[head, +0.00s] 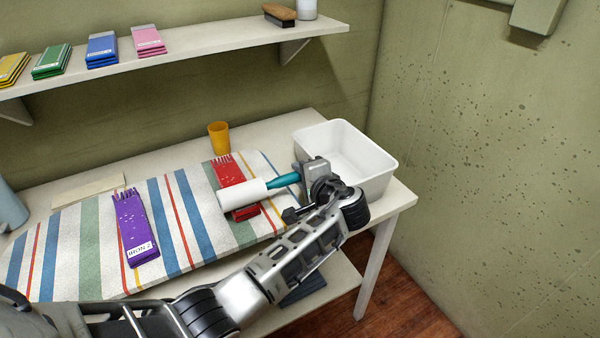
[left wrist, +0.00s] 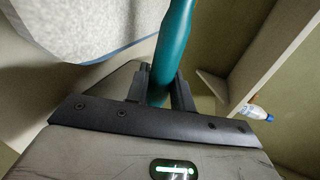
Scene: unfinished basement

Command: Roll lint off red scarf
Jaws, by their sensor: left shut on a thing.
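The red scarf (head: 225,167) lies folded on the striped board cover, its fringe toward the wall, with pale specks on it. A lint roller (head: 242,194) with a white cylinder and teal handle is over the middle of the scarf and hides part of it. I cannot tell whether the cylinder touches the cloth. My left gripper (head: 299,178) is shut on the teal handle, to the right of the scarf. In the left wrist view the handle (left wrist: 174,38) stands between the gripper's fingers (left wrist: 159,88). My right gripper is not in view.
A purple scarf (head: 135,222) with a label and pale specks lies left on the striped board (head: 88,235). A white bin (head: 378,178) stands close behind my left gripper. An orange cup (head: 218,137) stands behind the board. Folded cloths and a brush (head: 279,14) sit on the wall shelf (head: 200,48).

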